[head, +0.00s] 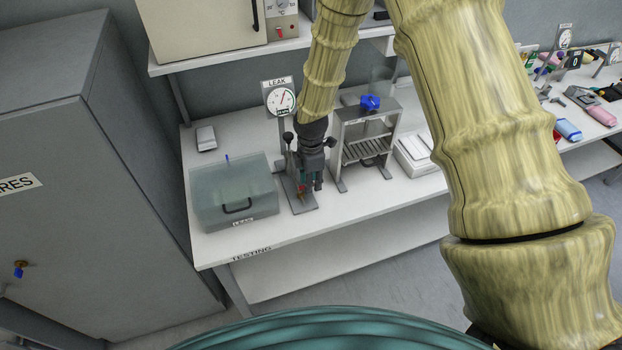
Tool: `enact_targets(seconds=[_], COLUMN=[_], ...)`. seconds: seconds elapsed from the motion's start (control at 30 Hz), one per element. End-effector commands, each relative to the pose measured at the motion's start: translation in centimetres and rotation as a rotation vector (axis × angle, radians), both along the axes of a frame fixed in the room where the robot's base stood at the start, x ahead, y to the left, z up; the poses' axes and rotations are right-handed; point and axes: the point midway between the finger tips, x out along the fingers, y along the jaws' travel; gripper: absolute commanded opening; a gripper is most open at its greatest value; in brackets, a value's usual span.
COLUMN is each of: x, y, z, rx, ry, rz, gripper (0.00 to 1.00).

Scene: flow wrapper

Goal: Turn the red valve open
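My gripper (311,184) points down over the metal stand of the leak gauge (281,100). A small red-orange part (301,195), which looks like the red valve, shows low at the left of my fingertips. It is very small, and my gripper and wrist hide much of the stand behind. I cannot tell whether the fingers touch the part or how far apart they are. The gauge has a white round dial under a LEAK sign.
A translucent lidded tank (235,193) stands close left of my gripper. A metal frame (340,150) with a blue knob (370,102) stands close right. A white tray (412,158) is farther right. The front strip of the table (330,218) is clear.

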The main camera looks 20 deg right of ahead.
Motion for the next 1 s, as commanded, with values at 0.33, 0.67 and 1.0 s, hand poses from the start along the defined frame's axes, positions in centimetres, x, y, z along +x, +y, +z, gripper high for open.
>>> enact_targets(seconds=[0.33, 0.67, 1.0], x=[0.00, -0.03, -0.46], y=[0.00, 0.00, -0.01], z=[-0.02, -0.04, -0.15], rx=[0.000, 0.000, 0.000], ry=[0.000, 0.000, 0.000], rz=[0.000, -0.007, -0.146], gripper=[0.03, 0.00, 0.00])
